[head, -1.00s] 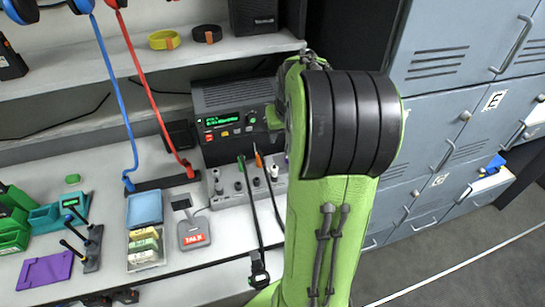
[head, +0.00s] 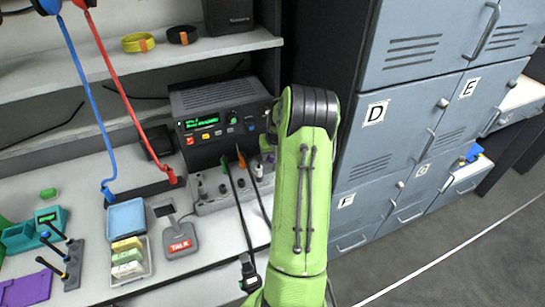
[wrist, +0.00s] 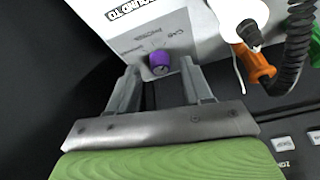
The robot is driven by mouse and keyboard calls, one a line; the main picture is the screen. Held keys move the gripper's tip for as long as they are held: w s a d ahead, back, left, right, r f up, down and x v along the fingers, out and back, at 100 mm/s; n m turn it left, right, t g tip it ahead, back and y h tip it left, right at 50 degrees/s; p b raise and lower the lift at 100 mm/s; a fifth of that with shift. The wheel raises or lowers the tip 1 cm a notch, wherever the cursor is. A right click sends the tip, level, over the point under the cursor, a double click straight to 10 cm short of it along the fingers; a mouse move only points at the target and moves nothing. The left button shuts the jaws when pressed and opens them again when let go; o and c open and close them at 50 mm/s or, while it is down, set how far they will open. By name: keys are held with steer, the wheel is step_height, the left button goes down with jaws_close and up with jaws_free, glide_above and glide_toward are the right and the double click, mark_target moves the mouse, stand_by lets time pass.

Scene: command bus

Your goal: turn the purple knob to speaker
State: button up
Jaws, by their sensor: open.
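The purple knob (wrist: 159,63) sits on a light grey panel (wrist: 128,45) in the wrist view. Small print surrounds the knob, upside down and too small to read surely, so I cannot tell its setting. My gripper (wrist: 160,79) is open, with one finger to each side of the knob's near edge. I cannot tell whether either finger touches it. In the head view my green arm hides the gripper and the knob, beside the grey jack box (head: 208,207).
An orange plug (wrist: 258,68) with a coiled black cord is close right of the gripper. The black radio (head: 225,137) stands behind the jack box. Grey lockers (head: 400,125) are right of the arm. A TALK paddle (head: 180,244) lies on the counter.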

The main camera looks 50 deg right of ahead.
steer(key=shift+w+d+f, duration=0.15)
steer(key=shift+w+f, duration=0.05)
steer(key=shift+f, duration=0.3)
jaws_close()
